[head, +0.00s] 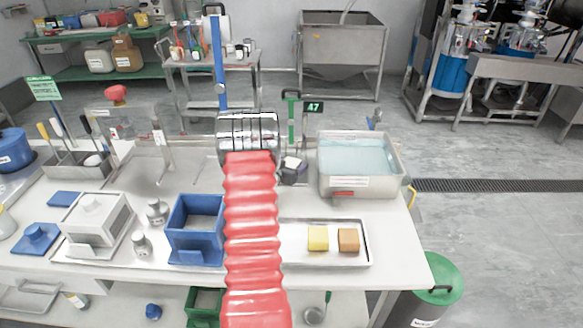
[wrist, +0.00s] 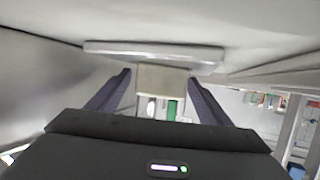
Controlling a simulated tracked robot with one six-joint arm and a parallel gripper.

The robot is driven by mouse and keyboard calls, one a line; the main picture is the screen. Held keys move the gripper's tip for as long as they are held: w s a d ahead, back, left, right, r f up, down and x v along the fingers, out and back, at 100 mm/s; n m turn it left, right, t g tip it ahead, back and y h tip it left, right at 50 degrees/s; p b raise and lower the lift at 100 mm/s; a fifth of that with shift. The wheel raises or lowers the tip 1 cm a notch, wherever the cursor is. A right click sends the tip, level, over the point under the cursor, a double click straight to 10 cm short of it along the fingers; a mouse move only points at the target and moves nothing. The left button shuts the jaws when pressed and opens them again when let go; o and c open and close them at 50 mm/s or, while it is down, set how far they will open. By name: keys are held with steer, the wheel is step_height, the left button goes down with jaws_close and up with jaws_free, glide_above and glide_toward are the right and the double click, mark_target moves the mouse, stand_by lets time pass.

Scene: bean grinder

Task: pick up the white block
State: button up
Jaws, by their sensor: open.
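In the wrist view my gripper (wrist: 160,77) is open, with one dark finger on each side. A pale, off-white block (wrist: 162,83) shows between the two fingertips. I cannot tell whether a finger touches it. In the head view my red sleeved arm reaches forward across the table and hides part of it. I cannot make out my fingers or a white block for sure there. The metal tray (head: 296,258) right of my arm holds a yellow block (head: 318,238) and a brown block (head: 348,240). Its left end is hidden by my arm.
A water-filled basin (head: 358,158) stands behind the tray. A blue open box (head: 195,228) and a white lidded box (head: 95,220) stand left of my arm. A green-lidded bin (head: 436,278) is beyond the table's right edge. Bare tabletop shows right of the tray.

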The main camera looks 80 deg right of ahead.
mark_target(291, 162)
steer(key=shift+c, duration=0.2)
steer(key=c, duration=1.3)
steer(key=shift+r, duration=0.2)
step_height(291, 162, up, 18)
steer(key=shift+f, duration=0.15)
stand_by(0.4)
